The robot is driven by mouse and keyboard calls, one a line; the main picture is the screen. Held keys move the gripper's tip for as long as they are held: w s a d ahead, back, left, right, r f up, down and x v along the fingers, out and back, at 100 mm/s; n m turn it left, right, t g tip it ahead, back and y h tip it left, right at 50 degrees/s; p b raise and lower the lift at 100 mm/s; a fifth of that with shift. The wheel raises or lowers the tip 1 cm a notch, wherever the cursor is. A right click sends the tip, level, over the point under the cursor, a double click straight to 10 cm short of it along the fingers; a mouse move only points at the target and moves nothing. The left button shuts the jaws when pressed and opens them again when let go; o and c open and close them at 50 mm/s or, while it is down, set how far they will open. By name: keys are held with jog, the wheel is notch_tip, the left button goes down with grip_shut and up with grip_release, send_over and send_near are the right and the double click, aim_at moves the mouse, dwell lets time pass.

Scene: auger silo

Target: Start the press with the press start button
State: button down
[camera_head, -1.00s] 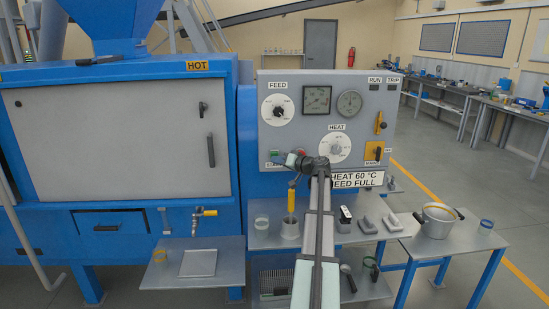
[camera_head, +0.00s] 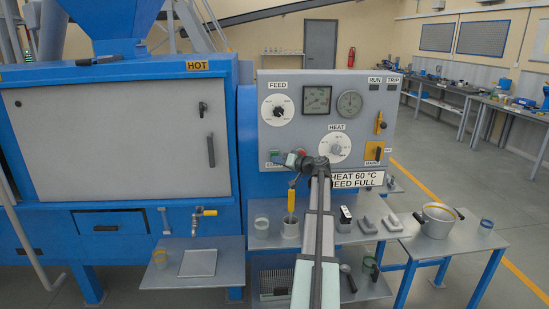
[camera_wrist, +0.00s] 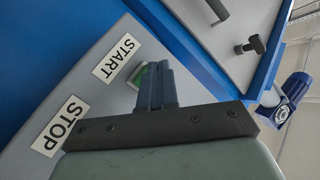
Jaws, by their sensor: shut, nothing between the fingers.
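The green start button (camera_wrist: 138,76) shows partly in the wrist view, beside the START label (camera_wrist: 117,57). My gripper (camera_wrist: 155,72) is shut and empty, with its fingertips over the button and hiding much of it. I cannot tell whether they touch it. The STOP label (camera_wrist: 60,126) lies lower left in the wrist view. The RUN lamp (camera_head: 374,87) looks dark.
The FEED dial (camera_head: 278,109), HEAT dial (camera_head: 335,148) and yellow MAIN switch (camera_head: 373,152) are on the same panel. Below stands a bench with a yellow-handled tool (camera_head: 291,198) in a cup.

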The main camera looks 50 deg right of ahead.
jog(key=shift+w+d, duration=0.15)
jog(key=shift+d, duration=0.05)
jog(key=shift+w+d, duration=0.1)
jog(key=shift+w, duration=0.05)
dwell(0.3)
jog(key=shift+w+d, duration=0.35)
jog(key=shift+d, duration=0.05)
dwell(0.9)
jog(key=shift+s+a, duration=0.1)
jog(key=shift+a, duration=0.05)
dwell(0.5)
jog(key=shift+s+a, duration=2.3)
jog(key=shift+s, duration=0.05)
